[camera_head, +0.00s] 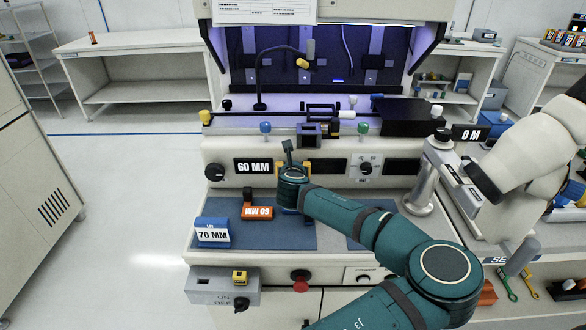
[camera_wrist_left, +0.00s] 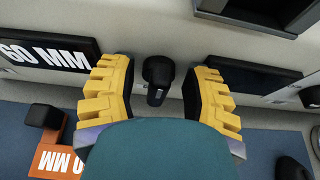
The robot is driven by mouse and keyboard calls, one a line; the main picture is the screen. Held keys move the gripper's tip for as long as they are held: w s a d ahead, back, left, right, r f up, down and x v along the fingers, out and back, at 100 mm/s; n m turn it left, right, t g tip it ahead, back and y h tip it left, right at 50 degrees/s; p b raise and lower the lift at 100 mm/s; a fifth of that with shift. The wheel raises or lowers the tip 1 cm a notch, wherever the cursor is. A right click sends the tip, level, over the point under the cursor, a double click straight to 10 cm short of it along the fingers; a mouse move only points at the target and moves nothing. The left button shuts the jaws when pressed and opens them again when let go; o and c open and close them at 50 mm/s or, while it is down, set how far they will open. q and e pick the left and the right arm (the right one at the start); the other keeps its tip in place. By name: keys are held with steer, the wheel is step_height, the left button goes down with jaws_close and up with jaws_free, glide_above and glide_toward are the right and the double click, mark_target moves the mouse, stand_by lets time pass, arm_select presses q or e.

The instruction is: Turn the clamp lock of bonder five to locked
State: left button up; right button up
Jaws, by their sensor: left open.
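A bonder with a "60 MM" display (camera_head: 254,167) on its front panel stands before me. My left gripper (camera_head: 293,172) is at the panel just right of that display, on the end of the teal arm. In the left wrist view its yellow fingers (camera_wrist_left: 160,78) are open, one on each side of a black knob (camera_wrist_left: 157,74). The knob's grip points roughly up and down in that view, and I see a gap on both sides. In the head view the gripper hides this knob. I cannot read a lock marking or the bonder's number. My right gripper is not in view.
A rotary switch (camera_head: 366,168) and a dark display (camera_head: 402,167) are to the right on the panel. An orange "60 MM" block (camera_head: 257,212) and a blue "70 MM" block (camera_head: 213,231) lie on the mat. A red button (camera_head: 300,285) is below. A white arm (camera_head: 545,140) is at right.

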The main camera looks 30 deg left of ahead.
arm_select(q)
jaws_close()
stand_by(0.3)
steer(key=shift+s+a+r+n+t+h, duration=0.15)
steer(key=shift+n+t+h, duration=0.25)
steer(key=shift+n, duration=0.4)
steer(key=shift+a+n+t+h, duration=0.15)
steer(key=shift+n+t+h, duration=0.3)
steer(key=shift+n, duration=0.45)
steer(key=shift+s+a+f+n+t+h+b, duration=0.1)
steer(key=shift+f+n+t+h+b, duration=0.45)
steer(key=shift+n, duration=1.1)
steer(key=shift+s+a+r+n+t+h+b, duration=0.25)
steer(key=shift+n+t+b, duration=0.55)
steer(key=shift+n, duration=0.9)
steer(key=shift+w+f+n+t+h+b, duration=0.15)
steer(key=shift+f+n+t+h+b, duration=0.3)
steer(key=shift+n+t, duration=0.9)
steer(key=shift+n+g, duration=0.25)
steer(key=shift+n, duration=0.25)
